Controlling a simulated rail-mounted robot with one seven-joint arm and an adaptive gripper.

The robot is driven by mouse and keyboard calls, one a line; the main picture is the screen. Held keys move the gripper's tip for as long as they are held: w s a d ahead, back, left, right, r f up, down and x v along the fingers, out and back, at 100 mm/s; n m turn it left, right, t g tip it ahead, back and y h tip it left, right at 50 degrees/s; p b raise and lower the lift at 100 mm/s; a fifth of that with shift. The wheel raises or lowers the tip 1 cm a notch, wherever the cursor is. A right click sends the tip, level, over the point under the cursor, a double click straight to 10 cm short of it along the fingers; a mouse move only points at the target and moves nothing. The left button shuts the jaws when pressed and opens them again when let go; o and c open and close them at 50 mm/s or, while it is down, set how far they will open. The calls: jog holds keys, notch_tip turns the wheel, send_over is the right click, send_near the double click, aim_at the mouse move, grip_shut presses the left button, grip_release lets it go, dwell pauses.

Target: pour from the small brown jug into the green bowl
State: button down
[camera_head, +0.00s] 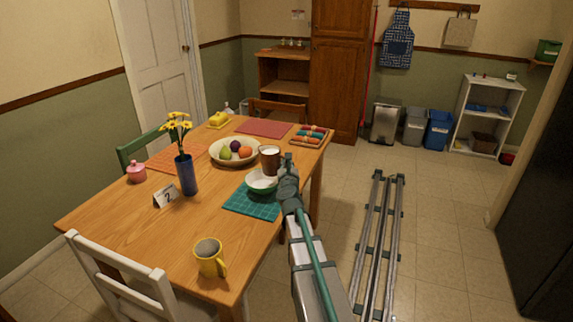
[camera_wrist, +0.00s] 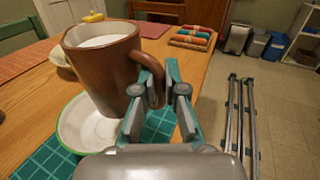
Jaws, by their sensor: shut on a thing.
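The small brown jug (camera_wrist: 104,70) is in my gripper (camera_wrist: 160,85), whose fingers are shut on its handle. White contents show at its mouth, and it looks close to upright. In the head view the jug (camera_head: 270,160) is above the far side of the green bowl (camera_head: 261,187), which is white inside with a green rim. In the wrist view the bowl (camera_wrist: 75,128) is below the jug and partly hidden by it; the part of its inside that shows looks empty. In the head view my gripper (camera_head: 284,168) is right of the jug.
The bowl stands on a teal mat (camera_head: 245,204). A fruit bowl (camera_head: 217,157) is just beyond, and a tray of colored rolls (camera_head: 311,136) is at the far right corner. A blue vase with yellow flowers (camera_head: 188,175) stands left, a yellow mug (camera_head: 209,262) nearer.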

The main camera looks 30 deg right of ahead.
jog(key=shift+s+d+r+n+p, duration=0.1)
jog(key=shift+d+r+n+p, duration=0.1)
jog(key=shift+r+n+p, duration=0.45)
jog(key=shift+d+r+n+p, duration=0.15)
jog(key=shift+r+n+p, duration=0.4)
jog(key=shift+r+n, duration=0.15)
jog(key=shift+r+n+p, duration=0.7)
jog(key=shift+n+p, duration=0.05)
jog(key=shift+n, duration=0.1)
jog(key=shift+a+r+n+p, duration=0.1)
jog(key=shift+r+n+p, duration=0.6)
jog(key=shift+n+p, duration=0.3)
jog(key=shift+a+r+n+p, duration=0.25)
jog(key=shift+r+n+p, duration=0.05)
jog(key=shift+n+p, duration=0.6)
jog(key=shift+p, duration=0.35)
jog(key=f+m, duration=0.2)
jog(key=m, duration=0.1)
jog(key=shift+d+b, duration=0.35)
jog(key=shift+b, duration=0.05)
jog(key=f+m+b, duration=0.2)
jog(key=b, duration=0.1)
jog(key=shift+a+f+m+b, duration=0.15)
jog(key=shift+f+m+b, duration=0.6)
jog(key=shift+m, duration=0.25)
jog(key=shift+a+f+m+b, duration=0.15)
jog(key=shift+f+m+b, duration=0.6)
jog(key=shift+m, duration=0.25)
